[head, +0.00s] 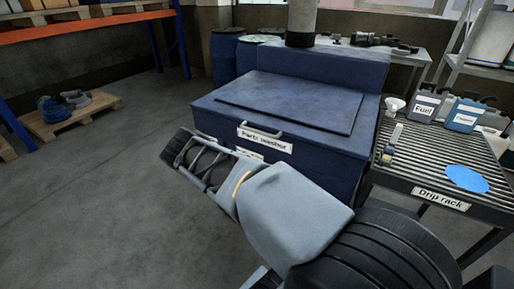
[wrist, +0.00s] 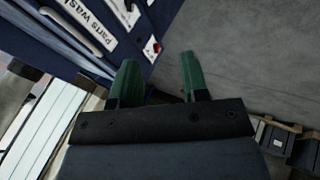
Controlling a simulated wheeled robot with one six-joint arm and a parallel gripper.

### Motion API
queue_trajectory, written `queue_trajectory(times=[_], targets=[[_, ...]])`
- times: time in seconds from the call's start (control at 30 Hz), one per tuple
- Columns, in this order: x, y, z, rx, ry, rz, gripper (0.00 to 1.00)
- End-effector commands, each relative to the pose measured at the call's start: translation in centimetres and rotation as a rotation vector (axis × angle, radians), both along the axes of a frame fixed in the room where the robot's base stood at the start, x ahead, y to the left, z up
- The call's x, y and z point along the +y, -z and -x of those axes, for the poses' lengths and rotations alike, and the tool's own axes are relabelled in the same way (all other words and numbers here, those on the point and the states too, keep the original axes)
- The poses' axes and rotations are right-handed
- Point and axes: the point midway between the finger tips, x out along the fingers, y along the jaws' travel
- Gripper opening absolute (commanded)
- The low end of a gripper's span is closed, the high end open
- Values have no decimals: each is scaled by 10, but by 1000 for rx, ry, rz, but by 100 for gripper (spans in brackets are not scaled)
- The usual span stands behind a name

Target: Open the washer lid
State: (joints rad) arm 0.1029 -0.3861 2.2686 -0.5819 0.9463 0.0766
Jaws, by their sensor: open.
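The blue parts washer (head: 210,119) stands in the middle of the head view with its flat lid (head: 290,98) down. A pale bar handle (head: 259,131) runs along the lid's front edge, above the "Parts washer" label (head: 264,140). In the wrist view the handle (wrist: 72,30) and label (wrist: 112,24) show at the upper left. My gripper (wrist: 157,75) has two green fingers, apart with nothing between them. They point past the washer's front toward the floor, to the right of the handle and clear of it. The fingertips are not clear in the head view.
Blue drums (head: 226,55) stand behind the washer. A pallet (head: 75,118) lies at the far left.

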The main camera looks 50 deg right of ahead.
Motion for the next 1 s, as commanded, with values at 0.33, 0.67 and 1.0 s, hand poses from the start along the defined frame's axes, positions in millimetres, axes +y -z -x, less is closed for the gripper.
queue_trajectory(times=[0.33,0.67,1.0], targets=[[-119,46,-57,49,35,590,41],[-158,39,-79,72,37,837,41],[-210,47,-93,76,37,853,41]])
